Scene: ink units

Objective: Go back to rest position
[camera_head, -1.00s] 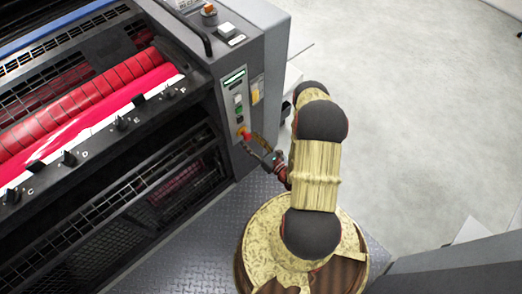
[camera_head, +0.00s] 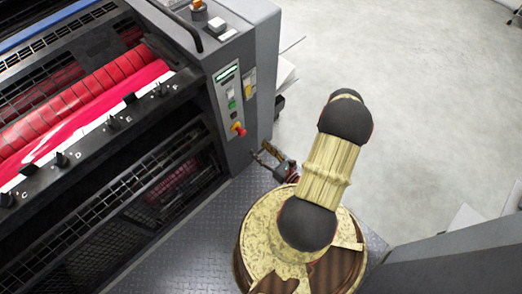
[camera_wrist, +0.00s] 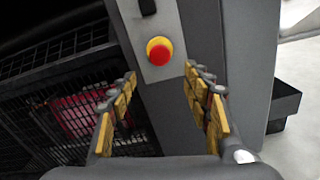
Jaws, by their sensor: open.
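My gripper (camera_head: 267,152) is beside the printing press's end panel, below the control strip, and apart from it. In the wrist view my gripper (camera_wrist: 160,92) shows its two yellow-padded fingers spread wide with nothing between them. A red emergency-stop button (camera_wrist: 159,51) on a yellow base sits ahead, beyond and above the fingertips. In the head view the red button (camera_head: 239,130) is at the lower end of the control strip (camera_head: 230,95), untouched.
The printing press (camera_head: 100,130) with its red rollers fills the left side. A grey panel (camera_head: 445,262) stands at the lower right. The pale floor (camera_head: 400,90) to the right of the press is open. Metal tread plate (camera_head: 190,235) lies below.

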